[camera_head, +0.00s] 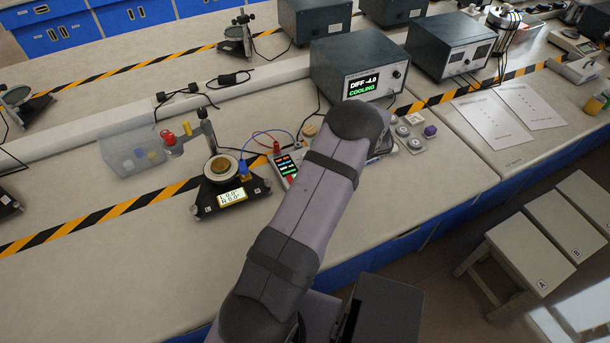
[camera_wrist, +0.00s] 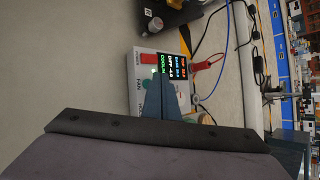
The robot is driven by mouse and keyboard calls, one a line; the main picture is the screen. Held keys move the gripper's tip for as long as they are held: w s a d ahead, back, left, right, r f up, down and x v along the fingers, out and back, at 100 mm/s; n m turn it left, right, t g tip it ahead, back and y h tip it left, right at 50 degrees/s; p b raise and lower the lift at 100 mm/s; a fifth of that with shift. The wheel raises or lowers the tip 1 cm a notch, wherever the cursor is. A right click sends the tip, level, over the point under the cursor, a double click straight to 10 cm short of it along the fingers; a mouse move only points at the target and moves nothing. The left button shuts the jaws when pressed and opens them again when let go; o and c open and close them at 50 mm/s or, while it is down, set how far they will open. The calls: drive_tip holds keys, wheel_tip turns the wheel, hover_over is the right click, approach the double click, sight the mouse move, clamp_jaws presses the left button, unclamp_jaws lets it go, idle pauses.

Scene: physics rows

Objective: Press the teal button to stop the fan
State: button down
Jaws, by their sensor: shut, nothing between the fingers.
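The control box (camera_wrist: 144,62) shows in the wrist view, with a red button (camera_wrist: 148,57), a small lit green spot and a small lit screen (camera_wrist: 173,67). A teal button (camera_wrist: 147,85) sits beside a FAN label, partly behind my fingers. My gripper (camera_wrist: 161,80) is shut and empty, its dark fingers over the box's face near the teal button. I cannot tell whether the tips touch it. In the head view the box (camera_head: 283,160) is partly covered by my arm, which also hides my gripper.
A grey instrument (camera_head: 358,68) behind reads DIFF -4.0 COOLING. A black stand with a round dish (camera_head: 222,168) and a clear bin (camera_head: 131,150) are to the left. Several small knobs and blocks (camera_head: 414,143) lie right of my arm. Cables run near the box.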

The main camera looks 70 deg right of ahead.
drive_tip(key=shift+f, duration=0.1)
idle(0.5)
drive_tip(key=shift+f+b, duration=0.35)
drive_tip(key=shift+b, duration=0.15)
drive_tip(key=shift+f+b, duration=0.35)
idle(0.6)
idle(0.4)
drive_tip(key=shift+r+p, duration=0.45)
drive_tip(key=shift+r, duration=0.35)
drive_tip(key=shift+r, duration=0.1)
drive_tip(key=shift+r+p, duration=1.55)
drive_tip(key=shift+r, duration=0.85)
